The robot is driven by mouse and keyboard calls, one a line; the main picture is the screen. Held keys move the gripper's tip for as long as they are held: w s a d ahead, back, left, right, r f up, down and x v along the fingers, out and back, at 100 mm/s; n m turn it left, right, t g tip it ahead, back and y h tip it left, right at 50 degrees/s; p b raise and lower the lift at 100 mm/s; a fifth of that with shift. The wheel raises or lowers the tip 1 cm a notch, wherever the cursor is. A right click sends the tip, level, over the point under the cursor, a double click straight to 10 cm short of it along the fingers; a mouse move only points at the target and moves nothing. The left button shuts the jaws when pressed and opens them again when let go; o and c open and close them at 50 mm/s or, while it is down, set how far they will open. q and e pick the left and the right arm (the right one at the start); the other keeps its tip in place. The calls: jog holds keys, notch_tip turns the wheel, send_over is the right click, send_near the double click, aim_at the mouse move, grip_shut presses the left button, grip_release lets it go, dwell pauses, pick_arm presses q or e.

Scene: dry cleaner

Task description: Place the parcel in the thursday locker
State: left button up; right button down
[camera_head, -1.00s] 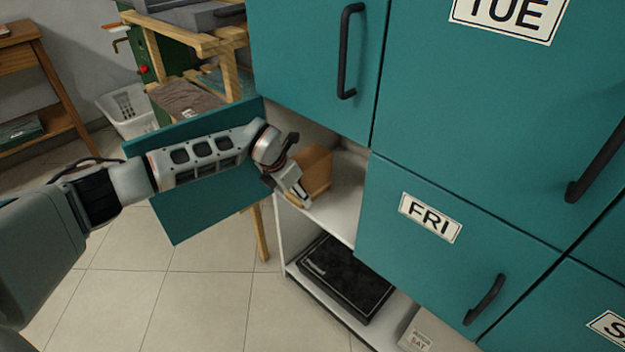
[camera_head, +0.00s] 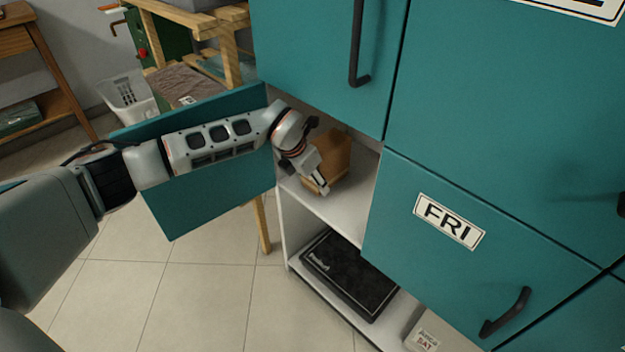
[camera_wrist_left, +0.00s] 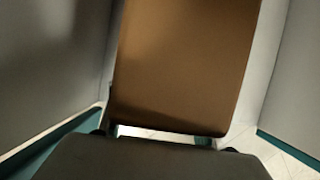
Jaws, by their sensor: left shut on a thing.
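The parcel (camera_head: 338,158) is a brown box inside the open locker compartment (camera_head: 345,205) left of the FRI door. My left gripper (camera_head: 322,188) is at the compartment's mouth, shut on the parcel at its near side. In the left wrist view the parcel (camera_wrist_left: 185,65) fills the middle, with pale compartment walls on both sides. Whether the parcel rests on the compartment floor cannot be told. The open teal door (camera_head: 215,200) hangs out to the left, behind my left arm. No THU label shows on its visible face. My right gripper is not in view.
The closed FRI door (camera_head: 470,265) stands to the right, and a closed teal door (camera_head: 320,60) is above the opening. A black flat item (camera_head: 348,275) lies on the lower shelf. A white basket (camera_head: 128,95) stands back left.

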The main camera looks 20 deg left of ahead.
aim_at(326, 162)
pick_arm(q)
jog(key=o, duration=1.1)
jog(key=shift+f, duration=0.1)
jog(key=o, duration=0.3)
jog(key=shift+o, duration=0.2)
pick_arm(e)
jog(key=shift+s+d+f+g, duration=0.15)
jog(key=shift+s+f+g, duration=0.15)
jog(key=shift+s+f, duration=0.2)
pick_arm(q)
jog(key=shift+r, duration=0.2)
notch_tip(326, 162, up, 2)
jog(key=shift+s+a+r+p, duration=0.15)
jog(key=shift+p, duration=0.3)
jog(key=p+v, duration=0.1)
jog(key=v, duration=0.2)
jog(key=shift+s+a+r+p, duration=0.15)
jog(key=shift+s+r+p, duration=0.35)
jog(key=shift+s+r, duration=0.25)
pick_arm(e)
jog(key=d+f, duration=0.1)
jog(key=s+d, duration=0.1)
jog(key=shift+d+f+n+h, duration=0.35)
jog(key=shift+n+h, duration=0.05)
